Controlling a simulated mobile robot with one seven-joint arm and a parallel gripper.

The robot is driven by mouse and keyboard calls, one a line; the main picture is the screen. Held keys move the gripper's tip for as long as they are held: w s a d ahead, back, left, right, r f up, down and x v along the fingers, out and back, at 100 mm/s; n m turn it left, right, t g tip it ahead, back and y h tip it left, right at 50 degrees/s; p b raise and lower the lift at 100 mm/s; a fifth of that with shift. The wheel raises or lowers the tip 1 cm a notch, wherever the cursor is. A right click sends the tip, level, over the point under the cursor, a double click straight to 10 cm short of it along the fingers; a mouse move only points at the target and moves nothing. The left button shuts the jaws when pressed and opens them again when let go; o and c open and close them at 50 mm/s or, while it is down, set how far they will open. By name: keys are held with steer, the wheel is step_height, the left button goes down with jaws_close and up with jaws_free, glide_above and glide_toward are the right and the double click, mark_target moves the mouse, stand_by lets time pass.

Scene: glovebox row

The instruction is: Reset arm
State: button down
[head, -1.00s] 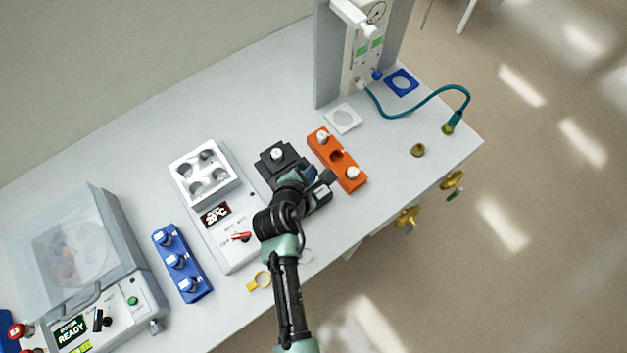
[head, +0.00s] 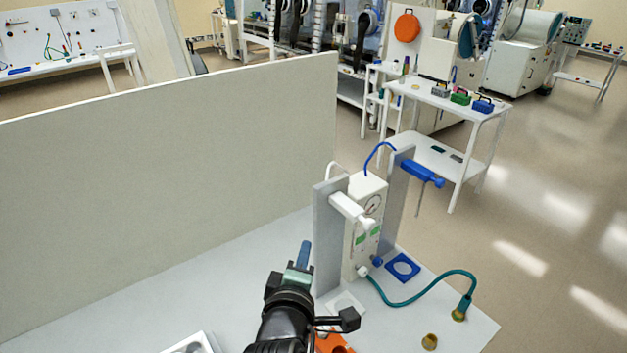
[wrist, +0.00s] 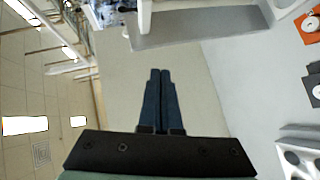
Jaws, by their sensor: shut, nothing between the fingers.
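My gripper (head: 304,254) is raised above the bench in the head view, left of the grey-sided gauge stand. Its blue fingers are together and empty. In the wrist view the fingers (wrist: 158,98) lie side by side, pointing at the pale partition panel (wrist: 190,60). My dark arm rises from the bottom of the head view and hides part of the bench.
The gauge stand (head: 366,225) is close to the right of my gripper. A blue square ring (head: 402,267), a teal hose (head: 420,295) and a brass fitting (head: 429,342) lie on the right of the bench. An orange block (head: 333,343) is partly hidden. The partition (head: 170,190) stands behind.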

step_height(320, 180, up, 14)
steer(key=m+t+b, duration=0.2)
steer(key=m+t, duration=0.2)
steer(key=m, duration=0.1)
steer(key=s+d+r+m+t+y+b, duration=0.1)
steer(key=s+r+m+t, duration=0.3)
steer(key=s+r, duration=0.5)
steer(key=s+r+m+t+b, duration=0.3)
steer(key=s+r, duration=0.5)
steer(key=r, duration=0.8)
steer(key=m+t, duration=0.1)
steer(key=m, duration=0.1)
steer(key=shift+s+d+m+t+y, duration=0.3)
steer(key=shift+s+d+t+y, duration=0.05)
steer(key=shift+t+y, duration=0.05)
steer(key=c, duration=1.5)
jaws_free()
steer(key=shift+f, duration=0.1)
steer(key=shift+c, duration=0.2)
